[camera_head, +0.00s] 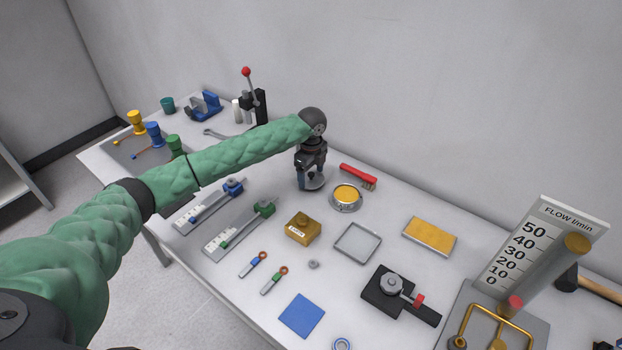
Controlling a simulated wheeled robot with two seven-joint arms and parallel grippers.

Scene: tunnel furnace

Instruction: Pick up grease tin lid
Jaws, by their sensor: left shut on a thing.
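The open grease tin (346,206) is a round metal tin with yellow grease inside, near the back middle of the table. My left gripper (310,181) points down just left of the tin. It is shut on the grease tin lid (316,184), a grey metal disc partly hidden by the fingers. I cannot tell whether the lid touches the table. My right gripper is not in view.
A red brush (358,176) lies behind the tin. A flow gauge board (529,240) stands at the right.

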